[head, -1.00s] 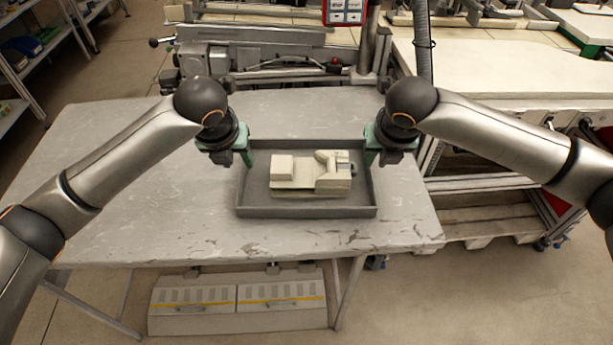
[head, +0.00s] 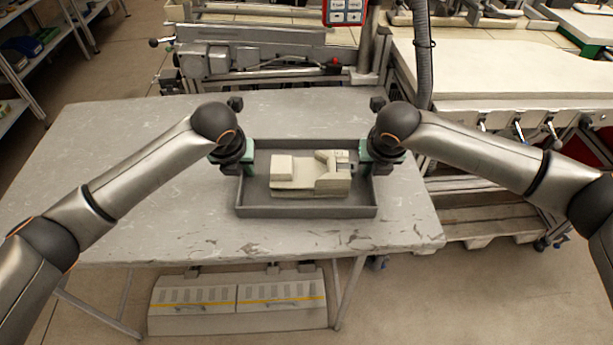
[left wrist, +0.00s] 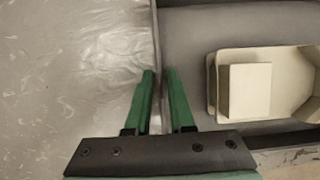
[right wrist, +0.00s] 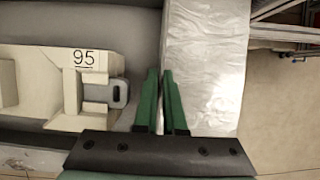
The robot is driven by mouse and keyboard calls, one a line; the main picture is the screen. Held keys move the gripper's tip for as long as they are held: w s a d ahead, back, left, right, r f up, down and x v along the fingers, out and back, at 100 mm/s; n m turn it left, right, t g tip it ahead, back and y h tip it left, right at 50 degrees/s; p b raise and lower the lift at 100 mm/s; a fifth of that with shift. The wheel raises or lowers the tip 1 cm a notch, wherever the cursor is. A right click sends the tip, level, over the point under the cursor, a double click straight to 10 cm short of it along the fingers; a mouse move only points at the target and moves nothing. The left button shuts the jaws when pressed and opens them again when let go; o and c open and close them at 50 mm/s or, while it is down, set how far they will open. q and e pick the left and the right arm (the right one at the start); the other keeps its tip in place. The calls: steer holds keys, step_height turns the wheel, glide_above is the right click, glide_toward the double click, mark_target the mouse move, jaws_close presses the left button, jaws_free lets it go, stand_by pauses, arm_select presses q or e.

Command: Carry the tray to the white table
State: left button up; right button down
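The dark grey tray (head: 306,211) lies flat on the worn grey table, with a beige block-shaped part (head: 310,178) inside it. My left gripper (head: 247,168) is at the tray's left wall. In the left wrist view its green fingers (left wrist: 160,75) stand on either side of that wall with a small gap. My right gripper (head: 366,168) is at the right wall. In the right wrist view its fingers (right wrist: 160,75) are close together on the wall, apparently clamped. A label "95" shows on the beige part (right wrist: 84,58). The fingertips are partly hidden in the head view.
The grey table (head: 130,170) has free room left of the tray. A pale-topped bench (head: 500,70) stands at the back right, and a grey machine (head: 250,60) behind the table. Shelves (head: 35,60) stand far left. Open floor (head: 480,300) shows at the front right.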

arm_select(q)
jaws_close()
stand_by(1.2)
